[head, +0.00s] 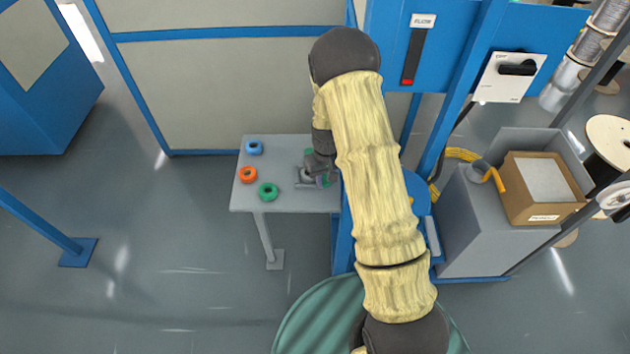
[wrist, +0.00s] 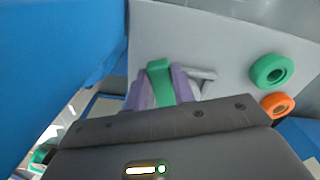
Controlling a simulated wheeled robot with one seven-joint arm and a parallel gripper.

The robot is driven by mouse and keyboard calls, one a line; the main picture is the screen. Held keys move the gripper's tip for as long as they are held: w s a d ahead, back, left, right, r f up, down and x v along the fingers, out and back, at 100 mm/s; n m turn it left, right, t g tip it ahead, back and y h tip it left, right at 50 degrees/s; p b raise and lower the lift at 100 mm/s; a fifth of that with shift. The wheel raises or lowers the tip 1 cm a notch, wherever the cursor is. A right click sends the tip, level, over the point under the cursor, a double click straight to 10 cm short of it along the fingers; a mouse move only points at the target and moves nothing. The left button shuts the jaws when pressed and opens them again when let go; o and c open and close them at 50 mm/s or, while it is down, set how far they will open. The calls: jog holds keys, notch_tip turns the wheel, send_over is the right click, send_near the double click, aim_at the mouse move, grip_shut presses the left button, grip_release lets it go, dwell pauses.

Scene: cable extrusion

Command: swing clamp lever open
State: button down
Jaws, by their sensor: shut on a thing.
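A green clamp lever (wrist: 160,82) shows in the wrist view, upright between the purple fingers of my gripper (wrist: 158,88). The jaws are shut on it. A grey clamp body (wrist: 200,75) lies just right of the fingers, partly hidden by them. In the head view, the clamp (head: 304,178) sits near the right side of the small grey table (head: 285,148). My gripper (head: 322,180) is at the clamp there, and my arm hides part of that spot.
A blue ring (head: 255,147), an orange ring (head: 248,175) and a green ring (head: 268,192) lie on the table's left half. A blue machine frame (head: 455,100) stands to the right. A cardboard box (head: 540,212) rests on a grey cabinet.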

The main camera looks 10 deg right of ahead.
jog(key=c, duration=1.2)
grip_release()
jog(key=shift+d, duration=0.1)
jog(key=shift+o, duration=0.2)
notch_tip(320, 180, up, 17)
jog(key=b, duration=0.1)
jog(key=shift+r+b, duration=0.2)
jog(key=shift+b, duration=0.2)
jog(key=shift+c, duration=0.2)
